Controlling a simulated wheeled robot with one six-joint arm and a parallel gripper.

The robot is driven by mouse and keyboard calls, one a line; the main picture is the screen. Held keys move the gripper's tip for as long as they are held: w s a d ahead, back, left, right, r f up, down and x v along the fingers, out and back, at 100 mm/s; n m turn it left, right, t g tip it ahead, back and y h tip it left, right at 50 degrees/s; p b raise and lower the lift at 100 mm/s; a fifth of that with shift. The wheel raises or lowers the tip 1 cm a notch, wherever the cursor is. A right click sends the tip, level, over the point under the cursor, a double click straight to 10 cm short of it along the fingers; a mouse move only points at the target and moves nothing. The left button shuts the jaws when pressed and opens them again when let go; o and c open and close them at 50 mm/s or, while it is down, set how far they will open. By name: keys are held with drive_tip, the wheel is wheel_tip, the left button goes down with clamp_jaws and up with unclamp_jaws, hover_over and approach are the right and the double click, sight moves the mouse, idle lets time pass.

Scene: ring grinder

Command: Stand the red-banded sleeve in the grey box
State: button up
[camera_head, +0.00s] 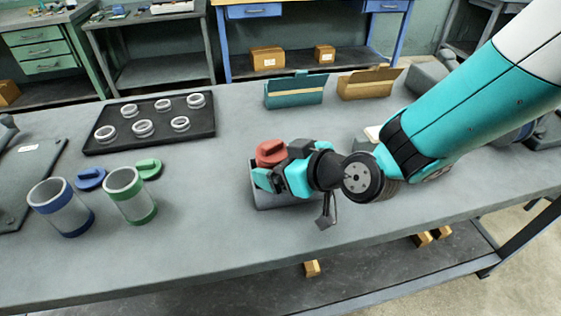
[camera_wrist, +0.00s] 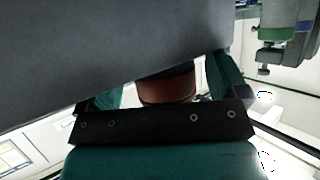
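The red-banded sleeve shows in the head view mainly as its red top (camera_head: 271,152), which looks like a lid with a raised grip; my gripper hides most of its body. It is upright or nearly so, at the grey box (camera_head: 287,202). The box's front wall shows below my gripper (camera_head: 276,178). In the wrist view a dark red band (camera_wrist: 167,90) lies between my two teal fingers, which appear closed on it. A large dark grey surface hides the rest there. I cannot tell whether the sleeve's base touches the box floor.
A blue-banded sleeve (camera_head: 60,207) and a green-banded sleeve (camera_head: 130,195) stand at left, with a blue lid (camera_head: 91,179) and green lid (camera_head: 149,168) beside them. A black tray (camera_head: 160,134) holds several rings. Teal (camera_head: 296,92) and tan (camera_head: 368,84) bins stand behind.

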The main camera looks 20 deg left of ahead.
drive_tip(key=shift+f, duration=0.1)
drive_tip(key=b+v, duration=0.8)
drive_tip(key=v, duration=0.9)
drive_tip(key=s+d+f+m+g+h, duration=0.35)
drive_tip(key=s+d+m+h, duration=0.35)
drive_tip(key=d, duration=0.6)
wheel_tip(320, 180, up, 12)
drive_tip(key=s+d+g+p, duration=0.1)
drive_tip(key=s+p, duration=0.1)
drive_tip(key=p, duration=1)
drive_tip(key=shift+r+h, duration=0.25)
drive_tip(key=shift+h, duration=0.05)
drive_tip(key=shift+s, duration=0.15)
